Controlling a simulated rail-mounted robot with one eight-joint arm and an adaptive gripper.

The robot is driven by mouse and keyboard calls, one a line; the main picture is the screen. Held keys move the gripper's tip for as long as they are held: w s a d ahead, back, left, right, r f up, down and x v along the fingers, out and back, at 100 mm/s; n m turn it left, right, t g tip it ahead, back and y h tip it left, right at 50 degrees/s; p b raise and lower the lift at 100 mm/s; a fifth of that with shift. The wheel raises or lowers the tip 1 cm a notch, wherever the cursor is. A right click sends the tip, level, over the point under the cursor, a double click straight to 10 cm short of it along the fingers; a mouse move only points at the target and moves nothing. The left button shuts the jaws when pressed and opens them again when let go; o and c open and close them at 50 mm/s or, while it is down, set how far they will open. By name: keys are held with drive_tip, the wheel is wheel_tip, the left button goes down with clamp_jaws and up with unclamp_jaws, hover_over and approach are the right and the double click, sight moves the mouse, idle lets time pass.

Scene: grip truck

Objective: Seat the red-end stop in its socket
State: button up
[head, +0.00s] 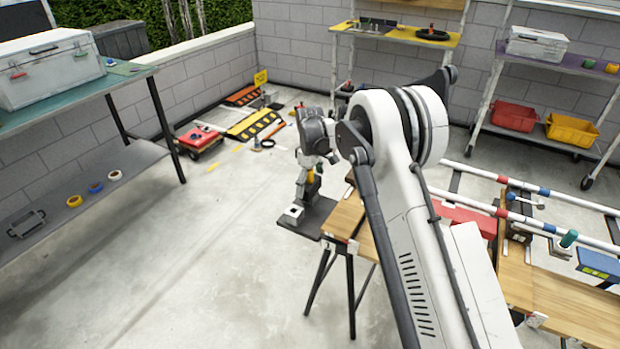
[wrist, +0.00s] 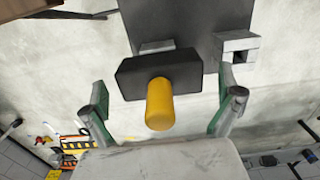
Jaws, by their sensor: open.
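A stop-like part with a yellow grip (head: 311,175) and a black block stands at the dark plate (head: 318,227) beside the wooden bench. In the wrist view the yellow grip (wrist: 160,104) points toward me from the black block (wrist: 128,78), between my finger pads. No red shows on it. My gripper (head: 314,160) is directly above it. In the wrist view my gripper (wrist: 165,100) is open, with clear gaps on both sides of the grip. A pale square socket-like block (head: 293,211) with a dark opening sits on the plate; it also shows in the wrist view (wrist: 235,44).
The wooden bench (head: 347,217) is right of the plate, with red- and blue-banded rails (head: 480,206) farther right. A shelf with a white case (head: 48,72) stands at left. Ramps (head: 254,124) and a red cart (head: 199,138) lie behind. The floor at left-centre is clear.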

drive_tip(key=c, duration=1.4)
drive_tip(key=o, duration=0.5)
drive_tip(key=shift+c, duration=0.7)
drive_tip(key=shift+r+p, duration=0.45)
drive_tip(key=shift+r, duration=0.9)
drive_tip(key=shift+r+p, duration=0.8)
drive_tip(key=shift+r, duration=1.6)
drive_tip(key=shift+r, duration=0.1)
drive_tip(key=shift+r+p, duration=1.35)
drive_tip(key=shift+r, duration=2.3)
